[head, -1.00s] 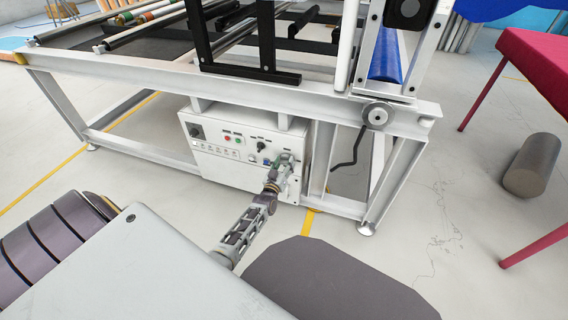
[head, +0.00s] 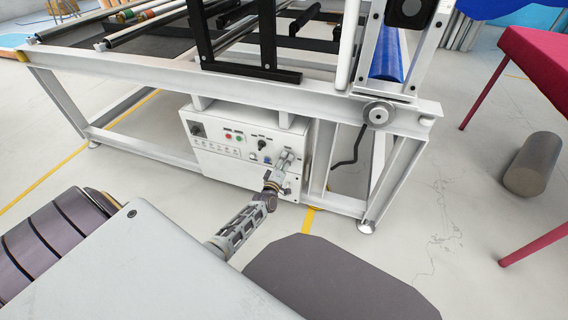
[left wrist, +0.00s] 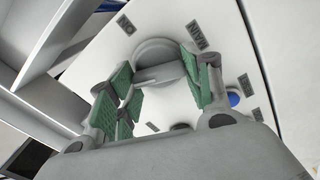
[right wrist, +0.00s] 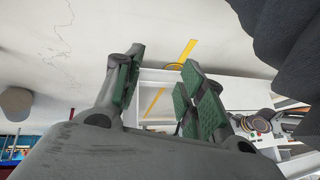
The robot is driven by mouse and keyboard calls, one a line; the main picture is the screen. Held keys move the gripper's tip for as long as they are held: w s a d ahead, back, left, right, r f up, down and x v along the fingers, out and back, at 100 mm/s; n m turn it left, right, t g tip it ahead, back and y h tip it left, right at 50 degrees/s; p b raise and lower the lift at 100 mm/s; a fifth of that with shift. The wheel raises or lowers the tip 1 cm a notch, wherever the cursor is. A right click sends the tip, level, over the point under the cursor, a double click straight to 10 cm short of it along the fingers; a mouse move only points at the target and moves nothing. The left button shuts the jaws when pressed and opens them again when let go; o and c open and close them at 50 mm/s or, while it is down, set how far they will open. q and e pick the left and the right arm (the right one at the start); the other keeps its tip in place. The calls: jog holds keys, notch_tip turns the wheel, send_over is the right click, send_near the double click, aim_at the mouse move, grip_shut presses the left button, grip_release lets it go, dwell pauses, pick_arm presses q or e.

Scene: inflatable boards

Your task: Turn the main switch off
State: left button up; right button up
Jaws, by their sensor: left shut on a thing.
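The main switch (left wrist: 157,50) is a round grey knob with a raised bar on the white control box (head: 215,145). Printed labels reading ON and MAIN sit beside it in the left wrist view. My left gripper (head: 287,162) is at the right part of the box front. In the left wrist view its green-padded fingers are on either side of the knob's bar, shut on it. In the head view the gripper largely hides the knob. My right gripper (right wrist: 160,78) is open and empty, with its fingers apart.
A blue button (left wrist: 233,99) is close to the left gripper's right finger. The box also carries a black knob (head: 262,144) and red and green buttons. White frame beams (head: 230,95) surround the box. A grey cylinder (head: 532,163) lies on the floor at right.

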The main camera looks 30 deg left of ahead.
pick_arm(q)
jog(key=shift+f+n+b, duration=0.15)
jog(key=shift+n+b, duration=0.35)
jog(key=shift+n, duration=1.5)
pick_arm(e)
jog(key=shift+f+t, duration=0.3)
jog(key=shift+f, duration=0.95)
jog(key=shift+a+f, duration=0.1)
pick_arm(q)
jog(key=o, duration=1)
pick_arm(e)
jog(key=shift+a, duration=0.15)
pick_arm(q)
jog(key=shift+v, duration=6)
